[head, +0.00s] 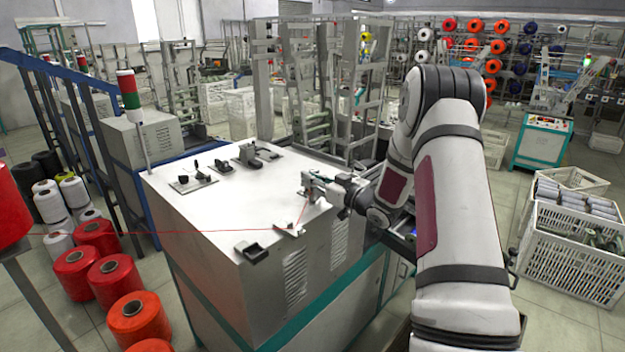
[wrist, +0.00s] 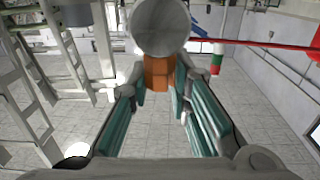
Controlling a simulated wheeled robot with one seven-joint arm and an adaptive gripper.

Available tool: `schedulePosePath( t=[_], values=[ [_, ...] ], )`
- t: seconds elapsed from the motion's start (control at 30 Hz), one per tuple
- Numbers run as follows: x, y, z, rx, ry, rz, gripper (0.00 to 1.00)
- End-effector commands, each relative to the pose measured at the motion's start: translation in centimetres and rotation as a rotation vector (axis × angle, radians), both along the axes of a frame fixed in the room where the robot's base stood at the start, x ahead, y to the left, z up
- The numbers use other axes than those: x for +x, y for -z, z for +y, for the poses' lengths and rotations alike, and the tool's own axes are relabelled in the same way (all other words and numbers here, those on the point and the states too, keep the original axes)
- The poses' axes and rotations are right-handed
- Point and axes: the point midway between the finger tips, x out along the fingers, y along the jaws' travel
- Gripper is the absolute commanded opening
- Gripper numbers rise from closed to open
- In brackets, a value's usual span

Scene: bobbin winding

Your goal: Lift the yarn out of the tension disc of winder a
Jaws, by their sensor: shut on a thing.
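A thin red yarn (head: 170,232) runs from the left to a small pale fitting (head: 291,229) near the front edge of the winder's white top (head: 215,215). It bends there and rises to my gripper (head: 311,187). I cannot tell whether the yarn sits inside a tension disc at that fitting. In the wrist view my gripper (wrist: 172,82) has its teal pads closed around an orange-brown block (wrist: 157,73). A grey round piece (wrist: 160,27) is beyond it. The red yarn (wrist: 265,45) runs off to the right from there.
Dark fittings (head: 195,178) stand at the back of the winder top, with a dark box (head: 251,252) at its front. A red and green signal lamp (head: 128,92) rises at the left corner. Red cones (head: 111,275) stand on the floor at left. White crates (head: 570,255) stand at right.

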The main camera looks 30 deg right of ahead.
Motion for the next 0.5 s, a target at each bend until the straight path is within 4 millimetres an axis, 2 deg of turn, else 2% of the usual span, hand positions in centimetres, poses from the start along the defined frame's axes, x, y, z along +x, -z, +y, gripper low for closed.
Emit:
schedulePosePath(
  t=[0.5],
  values=[
    [0.0, -2.2, 0.0, 0.000, -0.001, -0.002, 0.04]
  ],
)
